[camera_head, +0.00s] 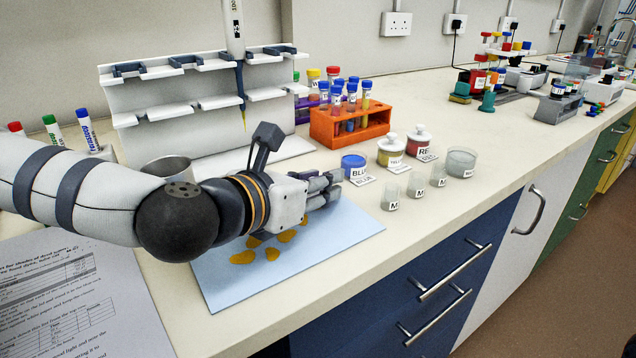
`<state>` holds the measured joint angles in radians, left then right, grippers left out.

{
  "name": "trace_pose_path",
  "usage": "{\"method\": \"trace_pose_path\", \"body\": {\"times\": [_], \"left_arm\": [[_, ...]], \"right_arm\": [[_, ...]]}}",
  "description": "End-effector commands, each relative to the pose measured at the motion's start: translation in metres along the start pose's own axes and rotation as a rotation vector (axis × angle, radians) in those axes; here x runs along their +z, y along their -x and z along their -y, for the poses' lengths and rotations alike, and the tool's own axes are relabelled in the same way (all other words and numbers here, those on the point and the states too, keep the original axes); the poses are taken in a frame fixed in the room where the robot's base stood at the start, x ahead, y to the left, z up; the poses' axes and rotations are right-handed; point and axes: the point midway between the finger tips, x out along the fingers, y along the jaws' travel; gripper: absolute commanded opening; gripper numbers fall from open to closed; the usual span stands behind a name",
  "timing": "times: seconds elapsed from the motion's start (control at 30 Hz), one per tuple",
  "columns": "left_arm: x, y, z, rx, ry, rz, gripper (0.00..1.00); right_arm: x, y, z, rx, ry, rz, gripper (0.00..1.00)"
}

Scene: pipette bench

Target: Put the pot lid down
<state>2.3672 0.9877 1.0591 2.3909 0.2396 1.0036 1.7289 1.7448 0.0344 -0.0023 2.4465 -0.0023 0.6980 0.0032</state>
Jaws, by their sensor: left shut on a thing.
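My left gripper (325,187) is low over the right part of the pale blue mat (345,232), left of the blue pot. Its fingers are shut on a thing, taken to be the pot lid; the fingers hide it. The blue pot (353,172) is open and shows blue contents. The yellow pot (390,157) and the red pot (417,147) behind it each wear a white knobbed lid. I cannot tell whether the held lid touches the mat. My right gripper is out of view.
Small glass beakers (415,187) and a wider glass dish (461,162) stand right of the blue pot. An orange tube rack (350,125) and a pipette stand (185,95) are behind. Orange-yellow pieces (243,257) lie on the mat. The front bench edge is close.

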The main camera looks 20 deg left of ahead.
Motion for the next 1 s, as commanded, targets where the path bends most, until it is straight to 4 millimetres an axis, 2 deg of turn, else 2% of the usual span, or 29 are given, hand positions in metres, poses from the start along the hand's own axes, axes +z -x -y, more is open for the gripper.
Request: {"method": "trace_pose_path", "body": {"times": [0.5,0.53,0.6,0.9,1.0], "left_arm": [[-0.011,-0.003,-0.001,0.001,0.0,-0.001,0.16],[-0.011,-0.003,0.0,0.001,0.0,-0.001,0.3],[-0.011,-0.003,0.0,0.001,0.0,-0.003,0.46],[-0.013,-0.003,0.001,-0.003,0.0,-0.008,0.46],[-0.007,-0.001,0.001,-0.004,-0.002,-0.005,0.46]], "right_arm": [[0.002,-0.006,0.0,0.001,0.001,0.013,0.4],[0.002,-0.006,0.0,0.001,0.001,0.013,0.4],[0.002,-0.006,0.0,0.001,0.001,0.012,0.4],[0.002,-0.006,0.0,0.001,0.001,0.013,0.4],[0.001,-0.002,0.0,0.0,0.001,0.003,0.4]]}}
